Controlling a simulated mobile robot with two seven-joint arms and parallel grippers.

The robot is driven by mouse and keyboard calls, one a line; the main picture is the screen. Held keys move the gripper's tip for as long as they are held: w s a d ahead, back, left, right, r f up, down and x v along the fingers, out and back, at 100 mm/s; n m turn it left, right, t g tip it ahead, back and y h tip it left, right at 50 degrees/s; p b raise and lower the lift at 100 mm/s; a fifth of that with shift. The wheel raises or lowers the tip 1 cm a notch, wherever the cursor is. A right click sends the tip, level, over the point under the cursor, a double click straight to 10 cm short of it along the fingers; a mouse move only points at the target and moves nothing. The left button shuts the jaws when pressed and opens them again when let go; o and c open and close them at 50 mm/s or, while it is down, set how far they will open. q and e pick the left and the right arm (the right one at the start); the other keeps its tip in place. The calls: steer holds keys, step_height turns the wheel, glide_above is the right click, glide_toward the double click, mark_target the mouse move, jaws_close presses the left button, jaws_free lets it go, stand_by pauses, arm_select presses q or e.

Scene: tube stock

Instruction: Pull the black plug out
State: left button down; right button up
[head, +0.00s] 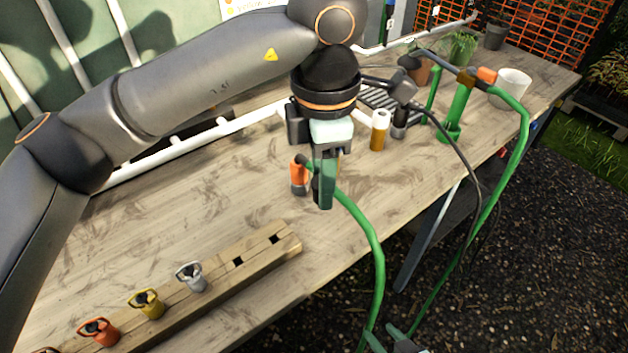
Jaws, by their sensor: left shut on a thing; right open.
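My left gripper (323,192) points down over the middle of the table. It is shut around the upper end of a green hose (372,240), though the fingers hide the grip itself. An orange and grey fitting (299,176) with a dark bent top is just left of the fingers. No black plug can be made out clearly. A wooden rack (220,279) at the front left bears an orange plug (99,332), a yellow plug (147,304) and a pale grey plug (190,277), plus two empty holes. My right gripper (388,340) is open at the bottom edge, mostly cut off.
A green tube stand (456,112), another orange hose fitting (486,75), a white cup (511,88) and an amber bottle (380,131) stand at the back right. Potted plants are behind. The hose hangs over the front edge. The table's left middle is clear.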

arm_select(q)
steer(key=shift+r, duration=0.1)
steer(key=shift+r+p, duration=1.7)
steer(key=shift+r, duration=0.7)
